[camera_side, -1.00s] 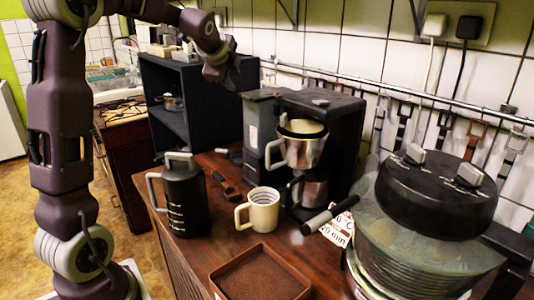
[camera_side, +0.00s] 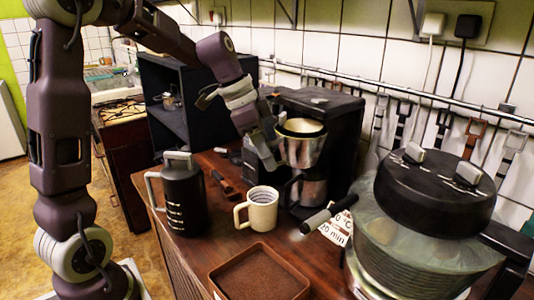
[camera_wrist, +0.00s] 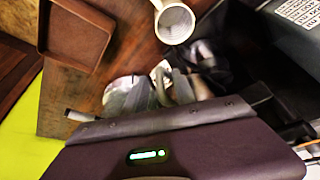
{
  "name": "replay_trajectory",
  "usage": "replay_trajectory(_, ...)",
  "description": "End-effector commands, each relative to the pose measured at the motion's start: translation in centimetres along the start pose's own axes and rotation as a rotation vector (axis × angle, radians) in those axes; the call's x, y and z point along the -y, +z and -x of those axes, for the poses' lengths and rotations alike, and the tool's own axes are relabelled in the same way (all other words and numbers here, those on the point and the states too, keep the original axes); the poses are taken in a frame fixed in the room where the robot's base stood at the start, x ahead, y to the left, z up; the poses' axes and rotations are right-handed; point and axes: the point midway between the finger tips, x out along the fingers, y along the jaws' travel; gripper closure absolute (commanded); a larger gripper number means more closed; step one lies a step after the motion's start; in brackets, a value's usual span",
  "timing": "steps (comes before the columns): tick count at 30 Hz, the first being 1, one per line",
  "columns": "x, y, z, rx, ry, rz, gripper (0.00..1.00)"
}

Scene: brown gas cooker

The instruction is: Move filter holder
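The filter holder (camera_side: 302,148) is a silver cup with a cream inside. It sits upright in the black coffee machine (camera_side: 340,125), above a small metal pot (camera_side: 311,189). My gripper (camera_side: 268,158) is at the left side of the filter holder, where its handle is. The gripper covers that handle in the side view. Whether the fingers are around the handle or only beside it, I cannot tell. In the wrist view the area at the fingers (camera_wrist: 158,90) is blurred, and the filter holder is not clear there.
A cream mug (camera_side: 263,210) stands just in front of the machine; it also shows in the wrist view (camera_wrist: 175,24). A black jug (camera_side: 184,200) stands left of it. A brown tray (camera_side: 226,278) lies at the front. A large glass-sided appliance (camera_side: 425,235) takes up the right.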

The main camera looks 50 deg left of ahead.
Motion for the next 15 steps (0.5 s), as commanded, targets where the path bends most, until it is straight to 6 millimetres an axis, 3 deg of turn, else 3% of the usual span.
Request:
replay_trajectory(1,0.01,0.0,0.01,0.0,0.0,0.0,0.68)
replay_trajectory(6,0.02,0.02,0.03,0.0,0.0,0.0,1.0)
replay_trajectory(15,-0.06,0.0,0.04,0.001,0.002,-0.002,1.0)
